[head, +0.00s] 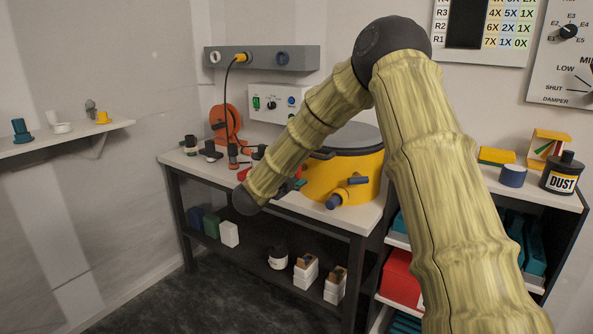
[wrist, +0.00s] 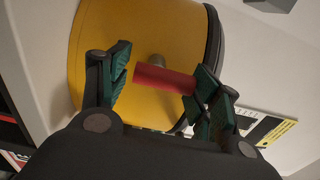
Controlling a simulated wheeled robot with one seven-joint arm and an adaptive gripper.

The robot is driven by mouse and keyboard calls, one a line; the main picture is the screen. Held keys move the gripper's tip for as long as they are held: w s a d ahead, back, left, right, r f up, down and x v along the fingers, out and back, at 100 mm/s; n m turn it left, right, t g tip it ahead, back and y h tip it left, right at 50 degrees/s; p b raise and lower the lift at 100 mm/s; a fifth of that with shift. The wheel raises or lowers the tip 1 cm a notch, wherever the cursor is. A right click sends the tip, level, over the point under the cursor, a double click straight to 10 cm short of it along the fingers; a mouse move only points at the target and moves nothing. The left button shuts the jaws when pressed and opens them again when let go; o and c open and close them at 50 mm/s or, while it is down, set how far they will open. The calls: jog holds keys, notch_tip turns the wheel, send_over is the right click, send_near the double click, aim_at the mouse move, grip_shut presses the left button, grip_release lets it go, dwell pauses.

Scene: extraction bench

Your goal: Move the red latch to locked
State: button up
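The red latch (wrist: 163,79) is a short red bar on a metal stub that stands out from the yellow drum (wrist: 98,38). In the wrist view it lies across the space between the fingers of my gripper (wrist: 158,72). The fingers are apart, one on each side. The right end of the bar meets or overlaps the right finger; I cannot tell whether they touch. In the head view the yellow drum (head: 367,167) with its grey lid stands on the bench, and my arm mostly hides the gripper and latch.
Small bottles (head: 210,151) and an orange reel (head: 226,121) stand on the bench (head: 190,162) to the left. A grey control box (head: 279,103) is behind. A black DUST bottle (head: 562,174) is at right.

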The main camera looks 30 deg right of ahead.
jog(key=shift+o, duration=0.2)
jog(key=shift+w+r, duration=0.15)
jog(key=shift+r, duration=0.05)
jog(key=shift+a, duration=0.1)
jog(key=v, duration=0.7)
jog(key=shift+s+a+f, duration=0.15)
jog(key=shift+s+a, duration=0.15)
dwell(0.4)
